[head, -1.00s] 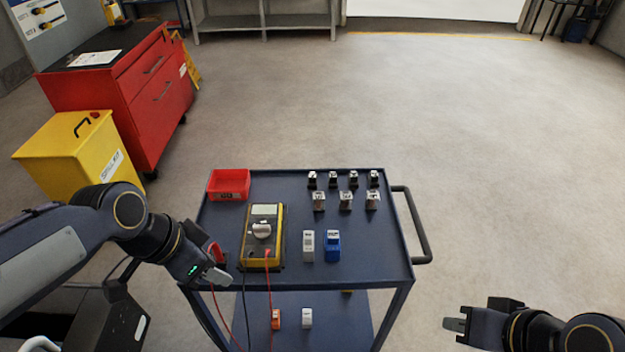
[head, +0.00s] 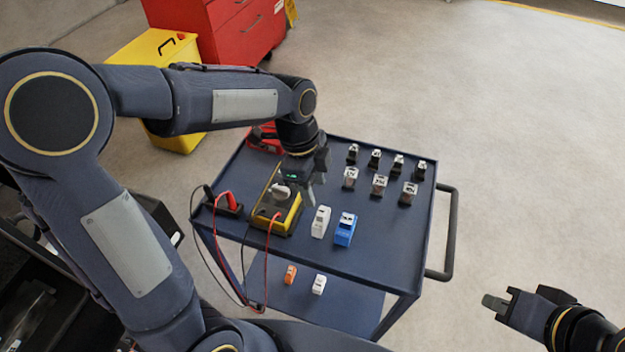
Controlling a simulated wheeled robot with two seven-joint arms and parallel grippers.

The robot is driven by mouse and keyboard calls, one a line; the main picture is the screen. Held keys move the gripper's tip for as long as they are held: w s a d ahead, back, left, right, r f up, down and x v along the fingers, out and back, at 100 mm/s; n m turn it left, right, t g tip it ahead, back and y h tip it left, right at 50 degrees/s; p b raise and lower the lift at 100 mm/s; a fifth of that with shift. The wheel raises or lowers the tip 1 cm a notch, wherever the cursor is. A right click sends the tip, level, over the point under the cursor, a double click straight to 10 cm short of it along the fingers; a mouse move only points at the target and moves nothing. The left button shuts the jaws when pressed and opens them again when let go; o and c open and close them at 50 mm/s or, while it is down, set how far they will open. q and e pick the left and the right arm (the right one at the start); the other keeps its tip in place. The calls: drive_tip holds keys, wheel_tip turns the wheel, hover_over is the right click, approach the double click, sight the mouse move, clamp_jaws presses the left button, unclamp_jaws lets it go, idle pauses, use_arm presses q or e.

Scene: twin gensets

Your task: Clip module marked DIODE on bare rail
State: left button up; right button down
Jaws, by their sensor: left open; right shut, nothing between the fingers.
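A white module (head: 320,222) and a blue module (head: 345,229) stand side by side on the cart top. An orange module (head: 290,274) and another white module (head: 319,284) are on the lower shelf. Their lettering is too small to read, so I cannot tell which is marked DIODE. No bare rail can be made out. My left gripper (head: 314,183) is open and empty above the cart, over the yellow multimeter (head: 287,219) and left of the metal blocks. My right gripper (head: 497,304) is shut and empty, off the cart to the right.
Several small metal and black blocks (head: 379,185) stand in two rows on the blue cart (head: 300,252). A red bin (head: 264,138) is partly hidden behind my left arm. Red and black leads hang by the cart's left edge. Yellow (head: 183,140) and red cabinets stand behind; the floor right is clear.

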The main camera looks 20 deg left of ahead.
sight(321, 211)
use_arm(q)
drive_tip(key=f+b, duration=0.2)
drive_tip(key=f, duration=0.1)
drive_tip(key=d+f+b, duration=0.1)
drive_tip(key=f+b, duration=0.2)
drive_tip(key=f, duration=0.1)
drive_tip(key=shift+s+d+f, duration=0.1)
drive_tip(key=shift+d+f, duration=0.1)
drive_tip(key=shift+r, duration=0.1)
idle(0.6)
clamp_jaws()
drive_tip(key=shift+r+p, duration=3.35)
drive_tip(key=shift+r, duration=0.7)
drive_tip(key=shift+f, duration=0.1)
